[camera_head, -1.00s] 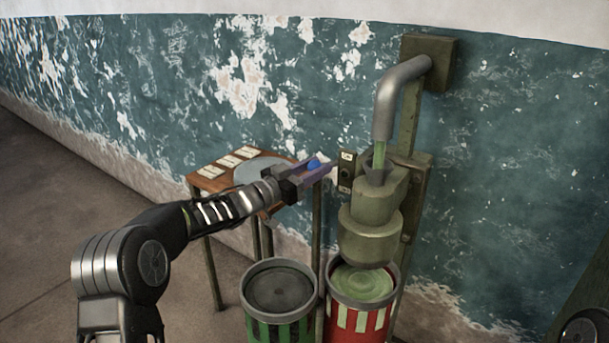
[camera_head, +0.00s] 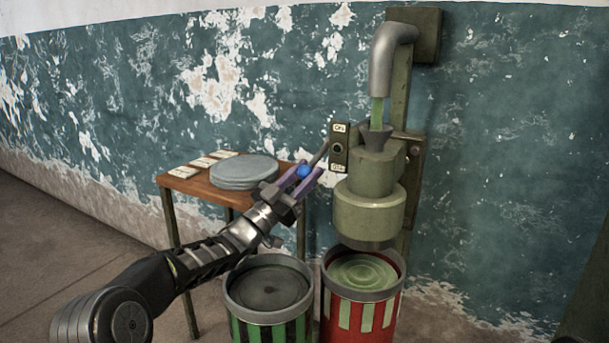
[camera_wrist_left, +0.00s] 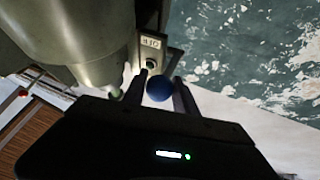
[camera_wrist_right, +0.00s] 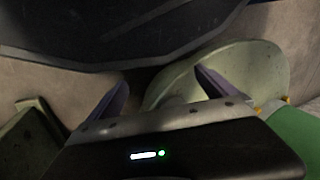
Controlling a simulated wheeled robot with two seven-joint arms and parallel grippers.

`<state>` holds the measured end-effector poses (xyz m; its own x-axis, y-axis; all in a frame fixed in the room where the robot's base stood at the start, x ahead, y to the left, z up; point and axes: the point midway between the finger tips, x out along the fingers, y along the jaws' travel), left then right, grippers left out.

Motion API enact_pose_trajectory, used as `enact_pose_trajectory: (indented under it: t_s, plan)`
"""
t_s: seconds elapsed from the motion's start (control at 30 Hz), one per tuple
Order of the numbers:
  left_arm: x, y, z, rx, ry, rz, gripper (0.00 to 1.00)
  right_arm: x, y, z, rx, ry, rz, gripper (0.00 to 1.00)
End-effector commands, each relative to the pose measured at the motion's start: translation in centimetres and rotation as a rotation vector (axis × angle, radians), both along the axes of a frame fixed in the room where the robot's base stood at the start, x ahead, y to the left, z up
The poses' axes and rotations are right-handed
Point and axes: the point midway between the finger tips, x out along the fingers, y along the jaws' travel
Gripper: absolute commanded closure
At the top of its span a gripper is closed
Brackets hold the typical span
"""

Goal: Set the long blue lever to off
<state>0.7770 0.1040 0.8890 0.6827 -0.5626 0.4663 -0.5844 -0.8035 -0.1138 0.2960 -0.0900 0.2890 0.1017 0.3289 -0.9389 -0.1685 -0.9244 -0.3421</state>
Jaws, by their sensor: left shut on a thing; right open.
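The lever has a blue ball knob (camera_head: 303,171) on a thin rod (camera_head: 320,154) that slopes up to a dark switch plate (camera_head: 339,148). The plate has an ON label at its top and a partly hidden label at its bottom. The knob sits lower than the plate's middle, toward the bottom label. My left gripper (camera_head: 305,178) is shut on the knob; the left wrist view shows the blue knob (camera_wrist_left: 159,88) between its fingers. My right gripper (camera_wrist_right: 160,88) is open and empty in the right wrist view and is not visible in the head view.
Green liquid runs from a pipe (camera_head: 382,65) into a green funnelled machine (camera_head: 370,212) beside the plate. Below stand a red striped bin (camera_head: 338,307) and a green striped bin (camera_head: 240,320). A wooden table (camera_head: 185,184) with grey discs (camera_head: 245,170) and cards stands behind my left arm.

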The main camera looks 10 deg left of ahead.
Motion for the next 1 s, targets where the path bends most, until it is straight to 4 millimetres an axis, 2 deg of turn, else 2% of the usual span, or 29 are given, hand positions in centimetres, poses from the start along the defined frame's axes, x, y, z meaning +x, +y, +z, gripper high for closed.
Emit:
enact_pose_trajectory:
  t_s: [0.03, 0.2, 0.73, 0.77, 1.0]
  plan:
    - [0.26, -0.09, -1.17, 0.005, 0.012, 0.001, 1.0, 0.07, -0.05, -0.45, -0.001, -0.001, -0.002, 0.04]
    - [0.58, -0.22, -1.91, 0.006, 0.013, 0.001, 1.0, 0.16, -0.12, -0.78, -0.001, -0.003, -0.003, 0.04]
    - [0.7, -0.29, -2.13, 0.006, 0.014, 0.001, 1.0, 0.2, -0.14, -0.87, -0.003, -0.005, -0.004, 0.04]
    - [0.7, -0.28, -2.12, 0.006, 0.014, 0.001, 0.64, 0.2, -0.14, -0.87, -0.003, -0.005, -0.004, 0.04]
    - [0.64, -0.25, -1.88, 0.004, 0.009, 0.001, 0.45, 0.19, -0.13, -0.86, -0.003, -0.004, -0.004, 0.04]
